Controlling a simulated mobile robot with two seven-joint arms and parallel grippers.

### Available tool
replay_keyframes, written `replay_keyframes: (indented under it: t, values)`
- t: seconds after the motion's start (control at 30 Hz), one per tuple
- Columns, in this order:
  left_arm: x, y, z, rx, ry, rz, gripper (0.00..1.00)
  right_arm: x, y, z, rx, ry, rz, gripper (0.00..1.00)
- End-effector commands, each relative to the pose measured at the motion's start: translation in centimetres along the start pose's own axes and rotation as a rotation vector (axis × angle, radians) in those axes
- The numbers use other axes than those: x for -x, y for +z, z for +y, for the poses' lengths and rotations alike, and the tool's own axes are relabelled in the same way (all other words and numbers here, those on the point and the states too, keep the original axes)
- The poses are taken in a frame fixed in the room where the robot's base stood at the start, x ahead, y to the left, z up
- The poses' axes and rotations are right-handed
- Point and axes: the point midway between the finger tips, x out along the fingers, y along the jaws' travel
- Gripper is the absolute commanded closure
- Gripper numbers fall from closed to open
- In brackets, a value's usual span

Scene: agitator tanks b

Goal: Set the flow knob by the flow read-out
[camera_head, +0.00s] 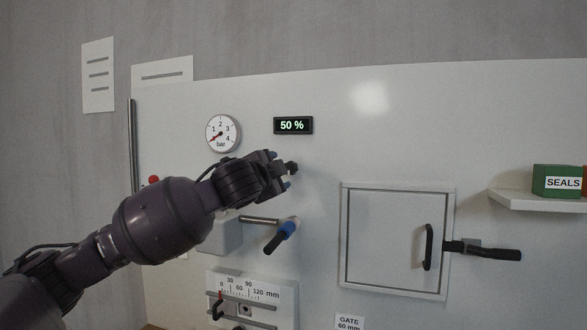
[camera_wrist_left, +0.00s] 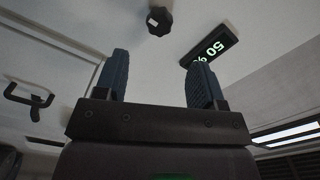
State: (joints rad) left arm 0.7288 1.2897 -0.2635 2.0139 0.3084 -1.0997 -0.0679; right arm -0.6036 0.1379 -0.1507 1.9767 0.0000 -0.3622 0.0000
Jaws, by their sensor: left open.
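The flow read-out (camera_head: 293,125) on the white panel shows 50 % in the head view. It also shows upside down in the left wrist view (camera_wrist_left: 208,47). The flow knob (camera_head: 292,168) is a small dark knob below the read-out, beside my left gripper's fingers in the head view. In the left wrist view the dark lobed knob (camera_wrist_left: 159,20) lies beyond the fingertips, between their lines and apart from them. My left gripper (camera_head: 281,170) is open and empty, its blue fingers (camera_wrist_left: 160,75) spread. My right gripper is in neither view.
A pressure gauge (camera_head: 222,133) sits left of the read-out. A millimetre scale (camera_head: 245,290) is lower down. A hatch door (camera_head: 395,240) with a black handle stands to the right; a shelf (camera_head: 540,203) holds a green box.

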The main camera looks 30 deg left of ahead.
Motion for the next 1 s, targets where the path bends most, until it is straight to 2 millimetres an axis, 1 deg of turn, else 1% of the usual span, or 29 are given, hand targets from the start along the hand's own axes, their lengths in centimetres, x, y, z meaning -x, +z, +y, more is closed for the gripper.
replay_keyframes:
  t: [0.27,0.5,0.7,1.0]
  values:
    - [-4.4,-0.1,-0.1,0.003,0.002,0.000,0.37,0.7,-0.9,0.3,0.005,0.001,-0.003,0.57]
    - [-7.9,-0.1,-0.1,0.002,0.001,0.000,0.37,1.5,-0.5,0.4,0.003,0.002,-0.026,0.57]
    - [-9.5,-0.1,-0.1,0.001,0.000,0.001,0.37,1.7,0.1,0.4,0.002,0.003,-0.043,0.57]
    - [-9.9,-0.1,0.1,0.000,0.000,0.003,0.37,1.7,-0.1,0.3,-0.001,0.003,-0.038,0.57]
